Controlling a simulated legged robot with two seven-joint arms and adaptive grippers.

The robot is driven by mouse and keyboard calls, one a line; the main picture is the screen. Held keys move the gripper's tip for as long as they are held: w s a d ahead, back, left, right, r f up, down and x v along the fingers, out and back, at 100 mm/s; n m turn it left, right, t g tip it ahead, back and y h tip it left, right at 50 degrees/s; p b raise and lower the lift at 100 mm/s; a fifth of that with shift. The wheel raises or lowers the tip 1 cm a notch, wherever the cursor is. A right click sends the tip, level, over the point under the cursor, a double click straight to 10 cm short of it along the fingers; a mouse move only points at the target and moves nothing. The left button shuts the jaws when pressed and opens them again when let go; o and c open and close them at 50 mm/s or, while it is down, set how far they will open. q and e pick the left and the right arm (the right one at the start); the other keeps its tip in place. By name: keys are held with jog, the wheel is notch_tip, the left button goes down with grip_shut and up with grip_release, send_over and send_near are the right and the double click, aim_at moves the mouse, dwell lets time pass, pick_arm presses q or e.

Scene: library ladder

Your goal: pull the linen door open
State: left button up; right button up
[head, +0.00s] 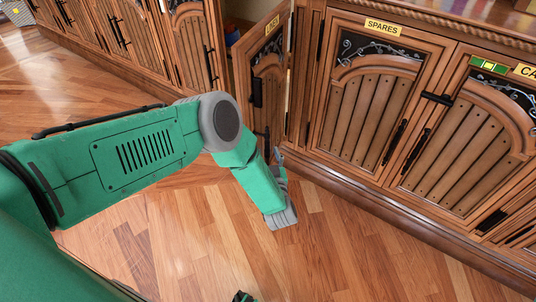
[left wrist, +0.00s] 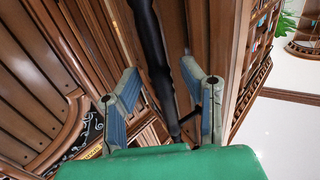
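The linen door (head: 268,88) is a carved wooden cabinet door standing ajar left of centre in the head view, swung out from its frame. Its yellow label (head: 272,25) is seen at a slant and is hard to read. A black handle (head: 257,92) is on its outer edge. My left gripper (head: 281,188) is low in front of the door, near its bottom edge. In the left wrist view its two fingers are spread apart, and a long black bar (left wrist: 152,55), which looks like a handle, runs between them. I cannot tell whether they touch it.
The closed spares door (head: 365,95) and another labelled door (head: 475,135) stand to the right. More closed cabinets (head: 125,35) run along the upper left. A gap with a blue object (head: 232,38) opens beside the ajar door. The wooden floor (head: 340,250) in front is clear.

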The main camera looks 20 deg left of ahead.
pick_arm(q)
jog(key=shift+s+d, duration=0.1)
jog(key=shift+s, duration=0.1)
jog(key=v, duration=1.1)
jog(key=shift+s+d, duration=0.15)
jog(key=shift+d, duration=0.1)
